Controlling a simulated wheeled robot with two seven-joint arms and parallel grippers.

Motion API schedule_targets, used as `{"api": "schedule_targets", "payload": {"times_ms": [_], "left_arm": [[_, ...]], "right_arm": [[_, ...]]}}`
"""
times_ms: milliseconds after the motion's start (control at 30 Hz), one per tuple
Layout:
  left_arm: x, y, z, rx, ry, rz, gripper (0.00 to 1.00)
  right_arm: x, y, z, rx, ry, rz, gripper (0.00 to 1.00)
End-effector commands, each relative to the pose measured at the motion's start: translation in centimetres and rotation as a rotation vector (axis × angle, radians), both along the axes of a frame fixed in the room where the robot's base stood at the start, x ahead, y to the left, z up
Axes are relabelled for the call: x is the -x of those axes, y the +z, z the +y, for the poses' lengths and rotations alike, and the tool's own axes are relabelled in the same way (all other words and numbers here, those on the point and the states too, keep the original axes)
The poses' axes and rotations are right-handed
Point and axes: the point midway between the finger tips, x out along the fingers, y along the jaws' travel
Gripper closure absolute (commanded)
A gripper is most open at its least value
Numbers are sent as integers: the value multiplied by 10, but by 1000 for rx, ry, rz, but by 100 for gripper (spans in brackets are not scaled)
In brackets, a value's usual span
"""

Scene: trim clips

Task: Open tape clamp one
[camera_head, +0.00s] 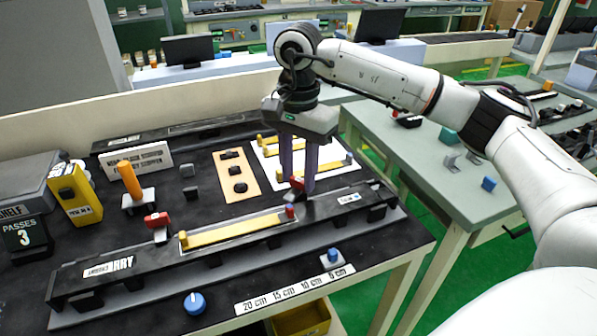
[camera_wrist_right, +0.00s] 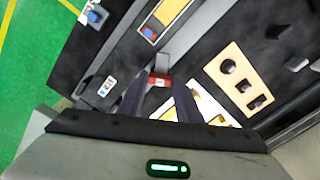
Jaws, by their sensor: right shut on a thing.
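A long black trim bar (camera_head: 130,258) lies across the front of the bench with a yellow strip (camera_head: 232,232) along its middle. One red clamp (camera_head: 158,222) on a grey base stands behind the strip's left end. A second red clamp (camera_head: 297,183) is at the right, behind the strip's right end. My right gripper (camera_head: 304,188) reaches down onto this right clamp, fingers pointing down, and is shut on it. In the wrist view the red clamp (camera_wrist_right: 159,80) sits between the dark fingertips (camera_wrist_right: 158,90), partly hidden. My left gripper is not in view.
A blue knob (camera_head: 195,303) and a small blue button (camera_head: 332,255) are at the bench front. A wooden block with holes (camera_head: 237,176), an orange-handled tool (camera_head: 131,180) and a yellow box (camera_head: 75,192) stand farther back. A second grey-green table (camera_head: 420,160) is at the right.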

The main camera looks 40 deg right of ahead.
Motion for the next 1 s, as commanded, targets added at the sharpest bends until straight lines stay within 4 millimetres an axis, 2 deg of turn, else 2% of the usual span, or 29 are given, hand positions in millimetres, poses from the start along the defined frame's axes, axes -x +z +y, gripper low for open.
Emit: {"api": "schedule_targets", "payload": {"times_ms": [400, 1000], "left_arm": [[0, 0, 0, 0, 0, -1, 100], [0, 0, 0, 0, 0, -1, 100]], "right_arm": [[-1, 2, -1, 3, -275, -4, 91], [-1, 2, -2, 4, -353, -5, 91]]}}
